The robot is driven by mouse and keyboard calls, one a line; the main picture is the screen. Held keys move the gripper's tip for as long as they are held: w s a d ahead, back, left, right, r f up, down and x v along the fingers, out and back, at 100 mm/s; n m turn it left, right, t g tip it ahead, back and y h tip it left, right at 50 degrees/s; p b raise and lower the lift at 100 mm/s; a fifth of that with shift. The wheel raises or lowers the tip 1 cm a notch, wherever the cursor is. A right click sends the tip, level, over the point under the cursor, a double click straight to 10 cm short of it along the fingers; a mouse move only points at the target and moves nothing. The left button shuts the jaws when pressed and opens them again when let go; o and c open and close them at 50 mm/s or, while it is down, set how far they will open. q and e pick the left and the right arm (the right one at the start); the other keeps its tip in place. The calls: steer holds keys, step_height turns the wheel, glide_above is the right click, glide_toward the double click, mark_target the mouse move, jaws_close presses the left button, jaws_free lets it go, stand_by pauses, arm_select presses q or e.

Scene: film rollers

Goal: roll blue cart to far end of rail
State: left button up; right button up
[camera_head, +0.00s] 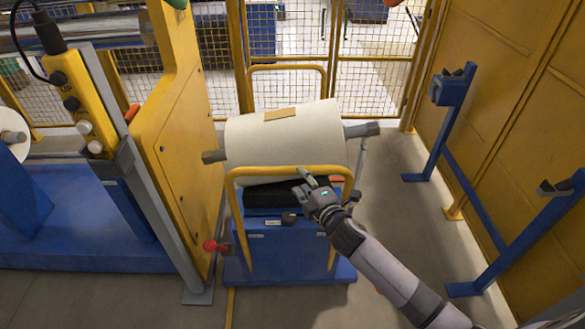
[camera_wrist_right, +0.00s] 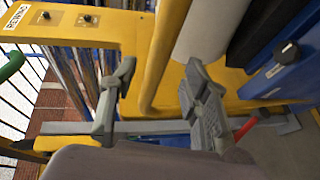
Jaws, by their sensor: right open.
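The blue cart (camera_head: 290,255) stands on the floor at the middle of the head view. It carries a large white film roll (camera_head: 285,140) lying crosswise, with grey shaft ends. A yellow handle loop (camera_head: 245,172) rises at the cart's near side. My right gripper (camera_head: 309,180) is open at the top bar of this loop, right of its middle. In the right wrist view a yellow bar (camera_wrist_right: 163,60) runs between the two spread fingers; contact cannot be told. My left gripper is out of view. I cannot clearly make out a rail; a thin yellow floor strip (camera_head: 230,302) runs by the cart.
A yellow machine panel (camera_head: 180,150) stands close on the cart's left, with a red knob (camera_head: 211,246) near it. Blue support stands (camera_head: 452,140) line the yellow wall on the right. A yellow mesh fence (camera_head: 375,65) closes the back. Grey floor is free right of the cart.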

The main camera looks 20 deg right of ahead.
mark_target(296, 174)
steer(key=x, duration=0.7)
steer(key=shift+r, duration=0.1)
steer(key=shift+c, duration=0.3)
jaws_close()
stand_by(0.4)
